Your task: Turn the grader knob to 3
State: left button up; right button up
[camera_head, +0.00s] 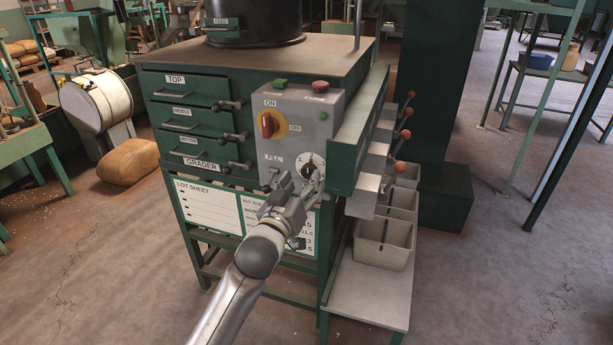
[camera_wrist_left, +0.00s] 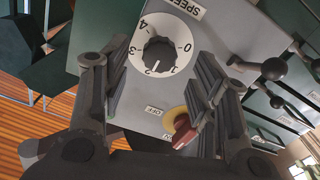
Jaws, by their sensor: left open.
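The grader knob (camera_head: 307,172) is a round black knob on a white dial, low on the grey control panel (camera_head: 325,125). In the left wrist view the knob (camera_wrist_left: 158,54) shows up close, with numbers 0 to 4 around it. Its white pointer mark faces the 2. My left gripper (camera_head: 296,184) is open in front of the dial. In the wrist view its fingers (camera_wrist_left: 160,62) stand to either side of the knob, apart from it, with nothing between them gripped. The gripper covers part of the dial's lower edge in the head view. My right gripper is not seen.
A red-and-yellow switch (camera_head: 268,125) sits above the dial, with a green button (camera_head: 281,84) and red button (camera_head: 320,86) on top. Drawers with lever handles (camera_head: 238,136) lie left. A green plate (camera_head: 352,140) juts out right, beside red-knobbed levers. A lot sheet (camera_head: 210,205) hangs below.

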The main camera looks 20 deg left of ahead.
aim_at(308, 174)
pick_arm(q)
jog(key=shift+w, duration=1.75)
jog(key=c, duration=1)
